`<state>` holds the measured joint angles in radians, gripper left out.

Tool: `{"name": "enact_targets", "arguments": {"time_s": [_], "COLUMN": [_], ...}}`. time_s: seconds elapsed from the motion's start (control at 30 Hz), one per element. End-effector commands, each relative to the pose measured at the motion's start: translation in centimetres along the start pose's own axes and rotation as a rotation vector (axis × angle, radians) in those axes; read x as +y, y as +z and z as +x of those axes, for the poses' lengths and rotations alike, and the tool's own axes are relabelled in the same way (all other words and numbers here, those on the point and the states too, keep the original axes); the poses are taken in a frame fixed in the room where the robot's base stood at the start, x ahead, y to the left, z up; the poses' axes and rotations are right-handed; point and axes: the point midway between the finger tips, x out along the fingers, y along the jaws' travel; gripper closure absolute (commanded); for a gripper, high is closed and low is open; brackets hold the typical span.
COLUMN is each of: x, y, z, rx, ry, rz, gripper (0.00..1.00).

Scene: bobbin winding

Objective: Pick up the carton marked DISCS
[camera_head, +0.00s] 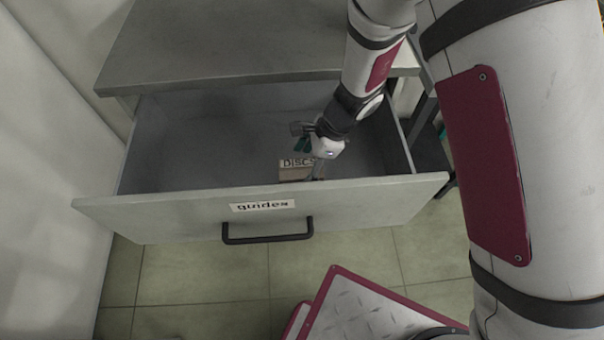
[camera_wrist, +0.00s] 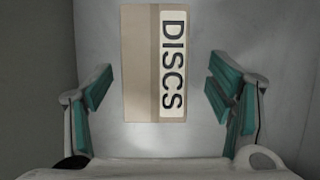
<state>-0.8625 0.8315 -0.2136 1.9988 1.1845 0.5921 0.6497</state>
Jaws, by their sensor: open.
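The carton marked DISCS (camera_head: 292,168) is a small brown box with a cream label, inside the open drawer near its front wall. In the wrist view the carton (camera_wrist: 142,65) lies ahead with its label lengthwise along its right side. My gripper (camera_head: 310,160) reaches down into the drawer at the carton and partly hides it in the head view. In the wrist view my gripper (camera_wrist: 162,100) is open, with a teal-padded finger on each side. The carton's near end lies between the fingers, with a gap on both sides. I cannot tell the height gap.
The drawer floor left of the carton is clear. A pale wall stands at the left.

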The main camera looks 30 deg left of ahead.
Motion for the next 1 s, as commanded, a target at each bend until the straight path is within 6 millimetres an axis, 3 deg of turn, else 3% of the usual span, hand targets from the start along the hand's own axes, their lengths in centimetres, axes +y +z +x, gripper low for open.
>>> {"name": "enact_targets", "arguments": {"time_s": [0.5,1.0], "x": [0.5,0.5], "y": [0.5,0.5], "z": [5.3,5.6], "rx": [0.000,0.000], "ry": [0.001,0.000], "rz": [-0.001,0.000], "gripper": [0.25,0.25]}}
